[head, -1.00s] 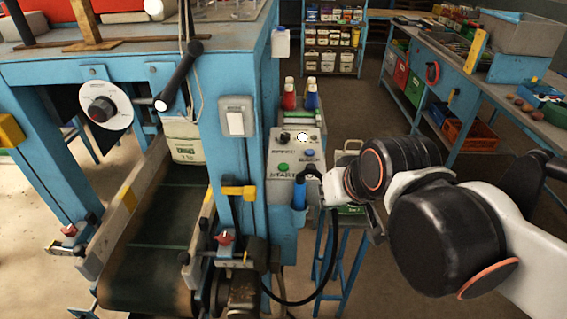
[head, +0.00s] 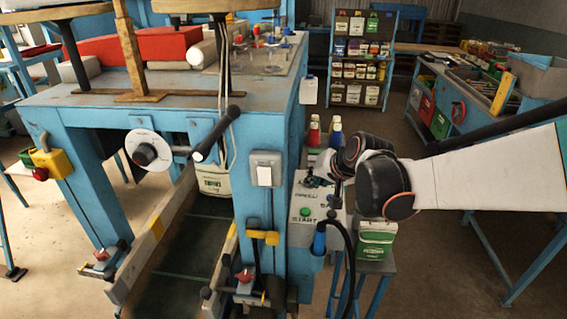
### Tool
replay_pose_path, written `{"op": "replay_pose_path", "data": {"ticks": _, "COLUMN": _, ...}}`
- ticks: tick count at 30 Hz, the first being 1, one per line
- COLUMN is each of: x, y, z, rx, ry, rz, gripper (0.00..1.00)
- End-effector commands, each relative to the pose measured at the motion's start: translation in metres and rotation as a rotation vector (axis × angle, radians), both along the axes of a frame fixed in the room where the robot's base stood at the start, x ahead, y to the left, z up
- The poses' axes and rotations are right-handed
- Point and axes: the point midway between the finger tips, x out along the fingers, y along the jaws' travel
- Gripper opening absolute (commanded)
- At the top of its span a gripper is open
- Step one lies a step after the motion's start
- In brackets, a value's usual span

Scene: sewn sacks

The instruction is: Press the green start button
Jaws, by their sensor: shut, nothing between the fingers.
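The green start button (head: 305,212) sits on the grey sloped control panel (head: 297,232), above the word START. It shows unobstructed. My gripper (head: 333,204) is small and dark, pointing down over the right part of the panel. It is to the right of the green button and looks apart from it; its height above the panel is hard to judge. It is shut and empty.
A blue machine frame with a white switch (head: 265,174) stands left of the panel. A blue-handled tool (head: 318,241) with a black hose hangs at the panel's front. Red and blue bottles (head: 314,133) stand behind. A green-and-white pack (head: 375,240) sits on a blue stool to the right.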

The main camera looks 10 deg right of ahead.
Motion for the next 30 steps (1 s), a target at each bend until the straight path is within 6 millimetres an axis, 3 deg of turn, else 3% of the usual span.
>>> {"op": "replay_pose_path", "data": {"ticks": 3, "x": 0.015, "y": 0.0, "z": -0.003, "rx": 0.029, "ry": -0.002, "rz": -0.013, "gripper": 0.0}}
{"op": "replay_pose_path", "data": {"ticks": 9, "x": 0.024, "y": 0.001, "z": -0.007, "rx": 0.048, "ry": -0.004, "rz": -0.022, "gripper": 0.0}}
{"op": "replay_pose_path", "data": {"ticks": 23, "x": 0.025, "y": 0.001, "z": -0.01, "rx": 0.049, "ry": -0.004, "rz": -0.022, "gripper": 0.0}}
{"op": "replay_pose_path", "data": {"ticks": 30, "x": 0.024, "y": 0.001, "z": -0.029, "rx": 0.049, "ry": -0.004, "rz": -0.022, "gripper": 0.0}}
